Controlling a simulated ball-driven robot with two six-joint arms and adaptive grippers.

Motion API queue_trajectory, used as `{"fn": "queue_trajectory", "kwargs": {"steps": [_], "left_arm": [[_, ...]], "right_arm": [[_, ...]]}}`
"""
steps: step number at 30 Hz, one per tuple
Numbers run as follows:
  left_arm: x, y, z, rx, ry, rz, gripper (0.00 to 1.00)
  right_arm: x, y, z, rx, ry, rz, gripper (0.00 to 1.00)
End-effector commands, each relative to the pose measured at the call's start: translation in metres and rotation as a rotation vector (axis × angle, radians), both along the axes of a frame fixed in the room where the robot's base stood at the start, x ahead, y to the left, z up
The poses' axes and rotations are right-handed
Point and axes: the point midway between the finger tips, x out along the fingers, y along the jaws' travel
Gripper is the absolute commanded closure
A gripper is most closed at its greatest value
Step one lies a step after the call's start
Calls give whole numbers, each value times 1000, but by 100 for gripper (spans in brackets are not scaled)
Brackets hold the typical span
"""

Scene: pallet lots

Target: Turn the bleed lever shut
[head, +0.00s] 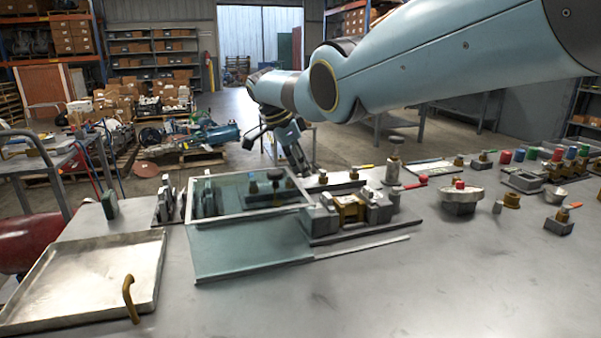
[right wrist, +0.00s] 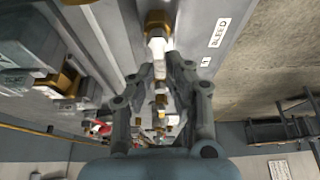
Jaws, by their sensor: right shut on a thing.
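In the right wrist view a plate with a printed BLEED label (right wrist: 219,33) lies next to a brass fitting (right wrist: 157,19). A pale lever (right wrist: 158,46) extends from that fitting toward my right gripper (right wrist: 165,66), whose fingers are closed around its end. In the head view my right gripper (head: 302,171) reaches down behind the clear panel and the brass-and-grey fixture. The lever cannot be made out there. The lever's exact angle is hard to tell. My left gripper is not in view.
A framed clear panel (head: 245,270) and a grey block fixture (head: 320,222) stand in front of the gripper. A metal tray (head: 85,268) is at the left. A red-handled valve (head: 410,185) and several knobs stand to the right.

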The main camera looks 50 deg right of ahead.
Motion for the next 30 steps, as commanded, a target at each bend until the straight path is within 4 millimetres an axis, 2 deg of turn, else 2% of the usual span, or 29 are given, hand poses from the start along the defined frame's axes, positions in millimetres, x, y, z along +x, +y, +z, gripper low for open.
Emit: {"fn": "queue_trajectory", "kwargs": {"steps": [16, 17, 22, 30], "left_arm": [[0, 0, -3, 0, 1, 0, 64], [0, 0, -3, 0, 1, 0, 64], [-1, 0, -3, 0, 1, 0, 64], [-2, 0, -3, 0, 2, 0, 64]], "right_arm": [[-1, 1, 0, 1, 0, -26, 100], [-1, 1, 0, 1, 0, -26, 85], [-1, 1, 0, 2, 1, -25, 64], [0, 1, 1, 1, 0, -25, 64]]}}
